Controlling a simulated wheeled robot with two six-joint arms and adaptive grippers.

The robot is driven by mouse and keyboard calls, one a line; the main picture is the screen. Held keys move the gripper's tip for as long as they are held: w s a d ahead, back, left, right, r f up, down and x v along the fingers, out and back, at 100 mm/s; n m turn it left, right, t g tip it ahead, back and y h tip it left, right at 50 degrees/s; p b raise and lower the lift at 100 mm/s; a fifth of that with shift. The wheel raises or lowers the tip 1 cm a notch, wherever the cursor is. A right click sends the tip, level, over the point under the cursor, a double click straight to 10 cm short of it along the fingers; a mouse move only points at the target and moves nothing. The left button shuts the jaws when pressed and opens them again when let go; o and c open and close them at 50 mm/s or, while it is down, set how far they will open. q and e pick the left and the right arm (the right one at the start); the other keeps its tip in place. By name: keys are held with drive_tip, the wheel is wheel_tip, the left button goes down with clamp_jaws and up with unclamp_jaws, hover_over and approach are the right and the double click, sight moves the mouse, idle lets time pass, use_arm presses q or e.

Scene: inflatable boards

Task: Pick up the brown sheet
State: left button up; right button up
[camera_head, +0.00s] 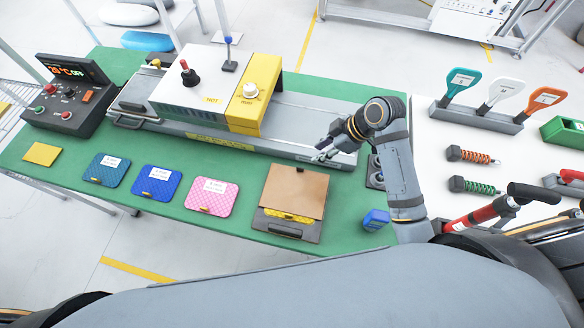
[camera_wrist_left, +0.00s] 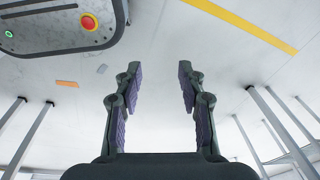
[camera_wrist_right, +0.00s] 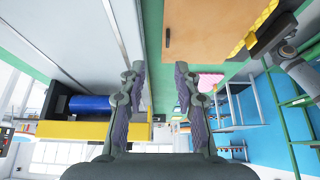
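The brown sheet (camera_head: 297,188) lies on a dark tray (camera_head: 290,228) with a yellow textured strip, at the front right of the green table in the head view. In the right wrist view the brown sheet (camera_wrist_right: 203,28) shows at the top, beyond the fingers. My right gripper (camera_head: 322,150) is above the table, behind and to the right of the sheet, and apart from it. In the right wrist view (camera_wrist_right: 160,82) its fingers are open and empty. My left gripper (camera_wrist_left: 160,85) is open and empty over the pale floor, outside the head view.
A white and yellow press (camera_head: 205,90) on a grey rail stands behind the sheet. Pink (camera_head: 212,196), blue (camera_head: 157,183) and teal (camera_head: 107,169) boards lie left of it. A control box (camera_head: 68,95) stands far left.

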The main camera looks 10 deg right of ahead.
sight(300, 168)
drive_tip(key=a+f, duration=0.2)
drive_tip(key=f, duration=0.1)
drive_tip(key=shift+s+a+f+p, duration=0.1)
drive_tip(key=shift+s+p, duration=0.25)
drive_tip(key=shift+s, duration=0.05)
drive_tip(key=p+x, duration=0.1)
drive_tip(key=x, duration=0.1)
drive_tip(key=shift+w+a+f, duration=0.1)
drive_tip(key=shift+f, duration=0.15)
drive_tip(key=x, duration=0.2)
drive_tip(key=shift+a+f+p, duration=0.15)
drive_tip(key=shift+f+p, duration=0.2)
drive_tip(key=shift+w+a+f, duration=0.15)
drive_tip(key=shift+w+f, duration=0.05)
drive_tip(key=shift+f, duration=0.2)
drive_tip(key=c, duration=0.6)
use_arm(q)
drive_tip(key=s+r, duration=0.2)
drive_tip(key=s, duration=0.1)
drive_tip(key=shift+s+r, duration=0.1)
drive_tip(key=shift+s, duration=0.05)
use_arm(e)
clamp_jaws()
